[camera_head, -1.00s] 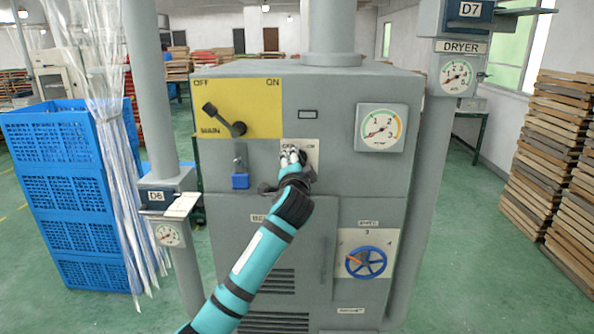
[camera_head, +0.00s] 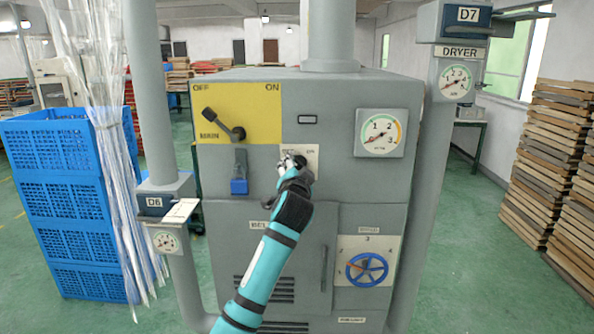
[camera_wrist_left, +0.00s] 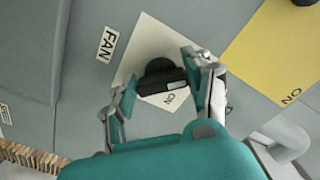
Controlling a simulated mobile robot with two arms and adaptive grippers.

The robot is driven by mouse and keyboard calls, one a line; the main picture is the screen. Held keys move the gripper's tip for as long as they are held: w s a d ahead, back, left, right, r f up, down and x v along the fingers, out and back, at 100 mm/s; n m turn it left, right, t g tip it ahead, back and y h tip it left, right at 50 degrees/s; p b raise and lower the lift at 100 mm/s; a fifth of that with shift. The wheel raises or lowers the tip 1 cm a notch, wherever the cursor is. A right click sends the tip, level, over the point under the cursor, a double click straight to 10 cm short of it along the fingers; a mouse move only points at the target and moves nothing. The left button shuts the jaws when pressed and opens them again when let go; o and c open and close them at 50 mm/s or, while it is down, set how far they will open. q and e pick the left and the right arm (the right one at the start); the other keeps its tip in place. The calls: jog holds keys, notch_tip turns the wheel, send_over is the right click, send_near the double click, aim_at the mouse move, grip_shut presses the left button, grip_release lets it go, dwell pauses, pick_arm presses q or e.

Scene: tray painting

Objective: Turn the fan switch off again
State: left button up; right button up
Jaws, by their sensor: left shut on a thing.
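The fan switch is a black rotary knob (camera_wrist_left: 160,78) on a white square plate (camera_wrist_left: 142,35), with a FAN label (camera_wrist_left: 107,44) beside it in the left wrist view. A light mark shows on the knob near the ON lettering. My left gripper (camera_wrist_left: 160,92) has its fingers on both sides of the knob and is shut on it. In the head view, my left gripper (camera_head: 292,163) covers most of the switch, and only part of its plate (camera_head: 313,153) shows. How far the knob is turned is hard to tell. My right gripper is not in view.
The grey machine (camera_head: 335,180) carries a yellow MAIN panel (camera_head: 255,100) whose lever (camera_head: 222,122) points toward OFF. Blue crates (camera_head: 70,215) stand left, stacked wooden trays (camera_head: 550,160) right.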

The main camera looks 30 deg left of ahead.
pick_arm(q)
jog(key=o, duration=1.2)
jog(key=v, duration=1.2)
jog(key=shift+s, duration=0.1)
jog(key=shift+f, duration=0.1)
